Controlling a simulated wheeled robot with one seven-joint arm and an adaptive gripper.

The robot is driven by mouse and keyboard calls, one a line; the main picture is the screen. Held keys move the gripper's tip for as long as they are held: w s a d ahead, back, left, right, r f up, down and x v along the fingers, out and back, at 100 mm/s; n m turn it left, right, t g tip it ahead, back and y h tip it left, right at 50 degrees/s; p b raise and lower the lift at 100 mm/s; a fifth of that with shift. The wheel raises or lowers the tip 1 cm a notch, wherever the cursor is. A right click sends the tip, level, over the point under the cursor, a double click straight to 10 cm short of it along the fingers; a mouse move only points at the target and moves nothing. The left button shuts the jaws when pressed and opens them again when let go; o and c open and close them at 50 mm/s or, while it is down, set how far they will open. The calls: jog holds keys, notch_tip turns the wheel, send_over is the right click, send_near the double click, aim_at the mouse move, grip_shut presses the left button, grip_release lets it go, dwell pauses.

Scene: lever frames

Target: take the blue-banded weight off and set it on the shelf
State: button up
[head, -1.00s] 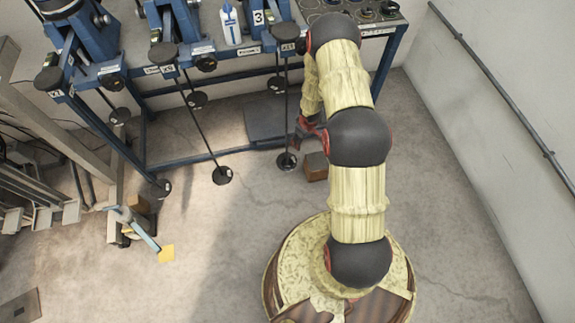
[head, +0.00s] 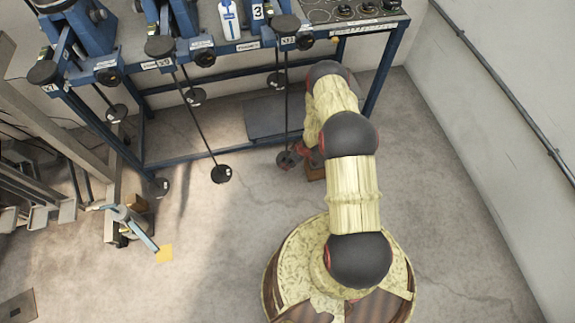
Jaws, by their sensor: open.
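Black disc weights hang at the lower ends of thin rods from the blue lever frames. One disc (head: 288,160) hangs on the rod nearest my arm, another disc (head: 221,174) hangs left of it, and a third (head: 158,187) farther left. I cannot make out a blue band on any of them. My red-and-dark gripper (head: 297,154) is open at the right side of the nearest disc, partly hidden by my arm; I cannot tell whether it touches. A grey shelf-like plate (head: 262,122) lies low behind that rod.
A brown block (head: 316,172) is on the floor beside my gripper. A bench top (head: 320,14) at the back right carries several round pieces. A white bottle (head: 229,20) stands among the frames.

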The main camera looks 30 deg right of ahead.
jog(key=b+x, duration=0.1)
jog(key=x, duration=0.2)
jog(key=shift+s, duration=0.15)
jog(key=shift+r, duration=0.15)
jog(key=c, duration=1.7)
jog(key=shift+c, duration=0.2)
jog(key=shift+s+d+r+p, duration=0.2)
jog(key=shift+s+r+p, duration=0.1)
jog(key=shift+r+p, duration=0.15)
jog(key=s+d+r+p, duration=0.5)
jog(key=s+r, duration=0.2)
jog(key=s, duration=0.5)
jog(key=shift+d+r, duration=0.25)
